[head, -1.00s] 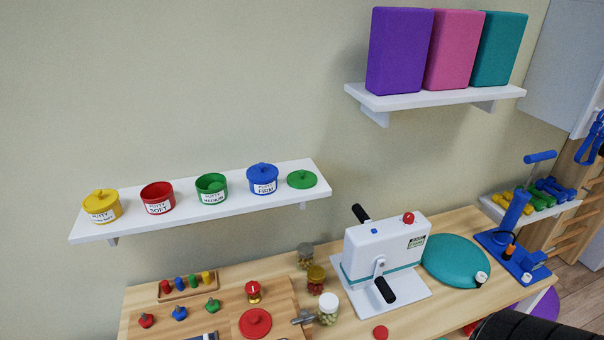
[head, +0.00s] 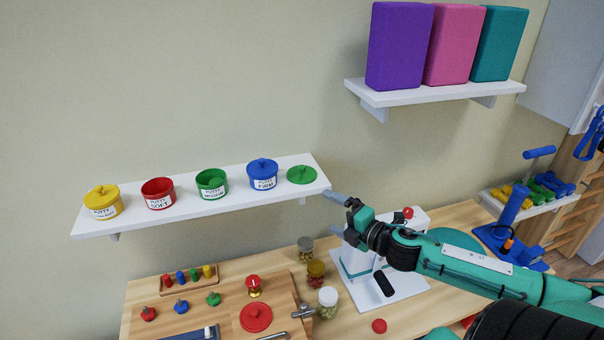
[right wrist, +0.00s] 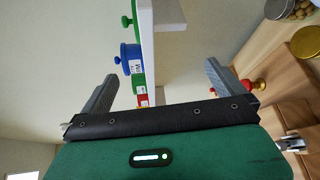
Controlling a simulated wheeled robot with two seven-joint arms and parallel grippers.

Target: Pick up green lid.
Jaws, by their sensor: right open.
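The green lid (head: 301,175) lies flat, knob up, at the right end of the white wall shelf (head: 225,202), beside the blue putty pot (head: 262,174). In the right wrist view the green lid (right wrist: 127,21) shows at the shelf's edge, ahead of the jaws. My right gripper (head: 333,200) is just to the right of the shelf end and a little below the lid, apart from it. In the right wrist view its two fingers (right wrist: 158,88) are spread and nothing is between them. My left gripper is not in view.
An open green pot (head: 211,183), an open red pot (head: 158,194) and a lidded yellow pot (head: 103,202) stand along the shelf. Below, the wooden table (head: 140,320) holds jars, a red lid (head: 256,317) and a white machine (head: 350,262). Foam blocks (head: 400,45) stand on a higher shelf.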

